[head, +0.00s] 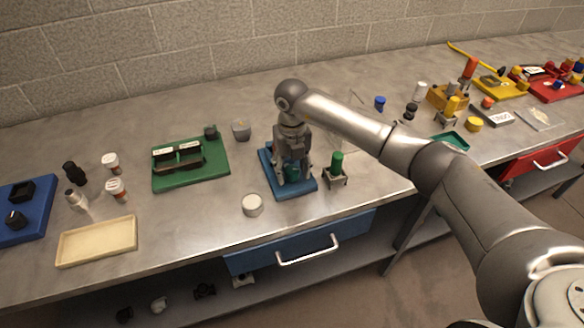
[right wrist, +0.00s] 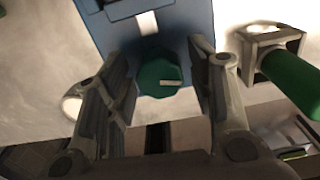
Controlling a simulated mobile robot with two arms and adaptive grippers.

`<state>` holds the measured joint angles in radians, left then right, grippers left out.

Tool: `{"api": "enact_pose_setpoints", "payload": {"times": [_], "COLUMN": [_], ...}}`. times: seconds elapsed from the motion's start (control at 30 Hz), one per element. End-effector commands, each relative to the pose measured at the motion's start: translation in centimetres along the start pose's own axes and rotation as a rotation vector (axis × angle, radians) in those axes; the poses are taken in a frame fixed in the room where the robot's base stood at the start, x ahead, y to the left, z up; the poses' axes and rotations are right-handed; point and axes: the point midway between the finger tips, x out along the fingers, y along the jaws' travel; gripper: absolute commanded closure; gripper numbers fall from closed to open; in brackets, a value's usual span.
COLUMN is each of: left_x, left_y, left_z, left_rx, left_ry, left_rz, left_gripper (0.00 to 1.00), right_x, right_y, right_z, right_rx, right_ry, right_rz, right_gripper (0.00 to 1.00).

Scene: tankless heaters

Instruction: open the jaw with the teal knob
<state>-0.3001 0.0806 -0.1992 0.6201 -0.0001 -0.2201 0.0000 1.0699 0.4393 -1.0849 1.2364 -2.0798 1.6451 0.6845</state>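The teal knob (right wrist: 158,80) has a pale mark on its top and sits at the near end of a blue fixture (right wrist: 190,18). In the head view the fixture's blue base (head: 298,191) lies near the bench's front edge, and the teal knob (head: 291,172) is partly hidden by my gripper. My right gripper (head: 291,178) points down over it. In the right wrist view its fingers (right wrist: 160,58) are open on either side of the knob, with gaps showing. The jaw itself is mostly hidden. My left gripper is not in view.
A small stand with a green-handled piece (head: 337,164) stands close to the right of the fixture. A round white-topped piece (head: 253,204) lies to the left. A green tray (head: 220,172) with dark blocks is farther left. A blue drawer (head: 340,235) is below the bench edge.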

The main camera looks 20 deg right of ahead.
Motion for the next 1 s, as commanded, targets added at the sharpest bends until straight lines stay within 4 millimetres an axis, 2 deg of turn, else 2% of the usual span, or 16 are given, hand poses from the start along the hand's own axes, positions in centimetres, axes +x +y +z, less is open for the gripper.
{"api": "enact_pose_setpoints", "payload": {"times": [0.03, 0.27, 0.67, 1.0], "left_x": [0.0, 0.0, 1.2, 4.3], "left_y": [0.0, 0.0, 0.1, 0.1], "left_z": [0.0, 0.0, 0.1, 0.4], "left_rx": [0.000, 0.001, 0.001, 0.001], "left_ry": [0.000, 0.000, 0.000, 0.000], "left_rz": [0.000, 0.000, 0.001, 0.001], "left_gripper": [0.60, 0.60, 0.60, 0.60], "right_x": [0.0, -0.1, 0.2, 0.3], "right_y": [0.0, 0.0, 0.0, 0.0], "right_z": [0.0, 0.0, 0.0, 0.1], "right_rx": [0.000, 0.000, -0.084, -0.356], "right_ry": [0.000, 0.000, -0.002, -0.005], "right_rz": [0.000, 0.000, 0.001, 0.000], "right_gripper": [0.61, 0.90, 0.90, 0.90]}}
